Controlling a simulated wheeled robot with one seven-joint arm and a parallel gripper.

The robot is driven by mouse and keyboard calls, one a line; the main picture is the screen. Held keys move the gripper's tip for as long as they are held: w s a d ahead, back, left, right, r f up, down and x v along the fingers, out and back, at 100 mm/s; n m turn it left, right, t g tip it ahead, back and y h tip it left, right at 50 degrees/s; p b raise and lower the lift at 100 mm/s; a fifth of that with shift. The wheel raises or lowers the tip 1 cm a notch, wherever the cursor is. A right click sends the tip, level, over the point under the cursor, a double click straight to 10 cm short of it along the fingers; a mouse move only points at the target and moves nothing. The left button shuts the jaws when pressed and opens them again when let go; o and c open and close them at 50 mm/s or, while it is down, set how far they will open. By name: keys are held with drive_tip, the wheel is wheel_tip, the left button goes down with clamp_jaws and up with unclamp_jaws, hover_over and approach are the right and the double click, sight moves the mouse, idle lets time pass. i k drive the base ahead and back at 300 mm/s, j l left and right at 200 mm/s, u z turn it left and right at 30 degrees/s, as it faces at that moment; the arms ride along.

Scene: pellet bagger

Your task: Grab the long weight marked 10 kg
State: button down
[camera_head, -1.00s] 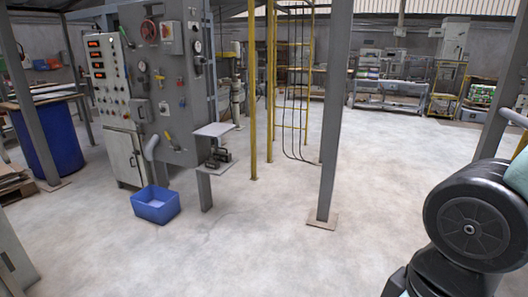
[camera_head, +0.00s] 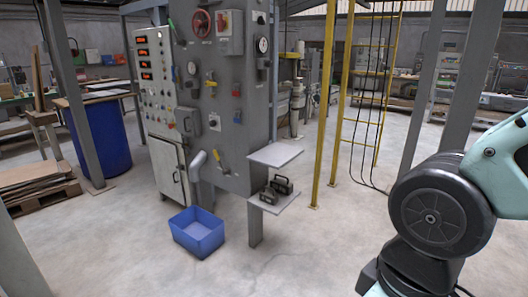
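Two dark weights with handles, a nearer one (camera_head: 268,196) and one just behind it (camera_head: 282,185), stand side by side on the lower shelf (camera_head: 287,203) at the side of the grey machine. They are too small in view for any 10 kg marking to be read, and I cannot tell which is the long one. A second, empty shelf (camera_head: 275,155) sits above them. My arm shows at the right edge, well apart from the shelf. My gripper is outside the picture.
A blue bin (camera_head: 197,232) stands on the floor in front of the grey machine (camera_head: 225,100). Grey posts and a yellow ladder frame (camera_head: 325,120) rise behind and right. A blue barrel (camera_head: 100,140) and a pallet (camera_head: 45,195) are at left. The floor in front of the shelf is clear.

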sight(285, 187)
drive_tip(key=i+j+z, duration=0.1)
drive_tip(key=i+j, duration=0.4)
drive_tip(key=i+j+z, duration=0.1)
drive_tip(key=i+j, duration=0.35)
drive_tip(key=j, duration=0.2)
drive_tip(key=i+l+u, duration=0.25)
drive_tip(key=i+l, duration=1.65)
